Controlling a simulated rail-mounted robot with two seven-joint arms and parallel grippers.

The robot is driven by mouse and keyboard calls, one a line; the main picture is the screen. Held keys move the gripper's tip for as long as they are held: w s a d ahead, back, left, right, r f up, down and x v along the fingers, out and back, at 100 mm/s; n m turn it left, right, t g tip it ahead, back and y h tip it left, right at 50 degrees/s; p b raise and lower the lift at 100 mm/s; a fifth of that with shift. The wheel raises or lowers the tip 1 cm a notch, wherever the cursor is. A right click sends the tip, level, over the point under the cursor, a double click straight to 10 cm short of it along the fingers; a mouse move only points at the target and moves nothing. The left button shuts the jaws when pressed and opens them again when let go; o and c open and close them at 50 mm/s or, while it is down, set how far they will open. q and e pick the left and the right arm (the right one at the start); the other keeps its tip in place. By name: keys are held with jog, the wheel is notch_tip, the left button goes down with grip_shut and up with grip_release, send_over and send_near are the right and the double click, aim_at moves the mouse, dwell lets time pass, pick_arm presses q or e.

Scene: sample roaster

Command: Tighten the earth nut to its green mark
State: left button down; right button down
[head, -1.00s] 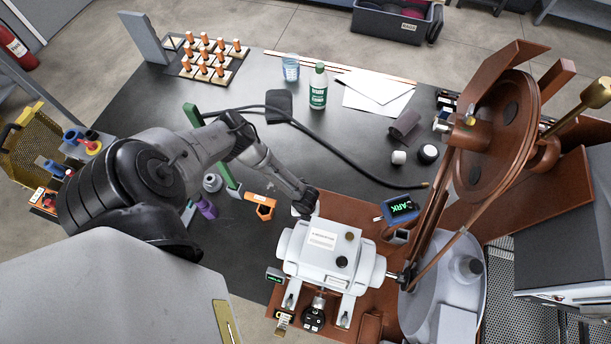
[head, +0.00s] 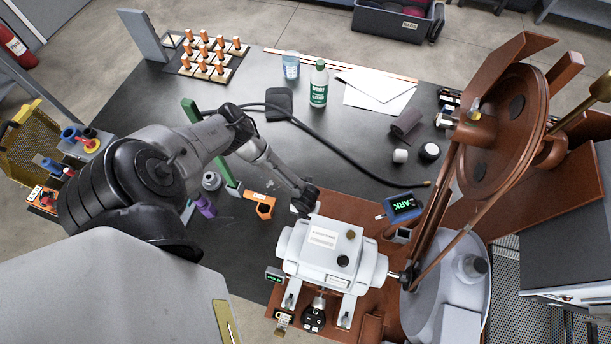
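My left gripper (head: 304,201) is at the end of the dark grey arm from the left, low beside the back left corner of a white motor-like housing (head: 325,250). Its fingertips are small and partly hidden, so I cannot tell whether they are open or shut, or on what. The earth nut and its green mark cannot be made out. A small blue device (head: 403,205) behind the housing shows green lettering that reads "ARK". Another small green display (head: 275,275) is at the housing's front left. My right gripper is not in view.
An orange holder (head: 262,206) and a purple item (head: 205,207) lie left of the gripper. A black hose (head: 350,160) crosses the dark table. A green-labelled bottle (head: 318,85) stands behind. The large brown wheel (head: 500,125) rises at right. The table's middle is mostly clear.

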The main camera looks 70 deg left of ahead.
pick_arm(q)
jog(key=c, duration=1.3)
grip_release()
jog(key=shift+o, duration=0.2)
jog(key=shift+r+p, duration=0.7)
jog(key=shift+r, duration=0.05)
notch_tip(320, 180, up, 12)
jog(key=p, duration=1.1)
jog(key=shift+r, duration=0.15)
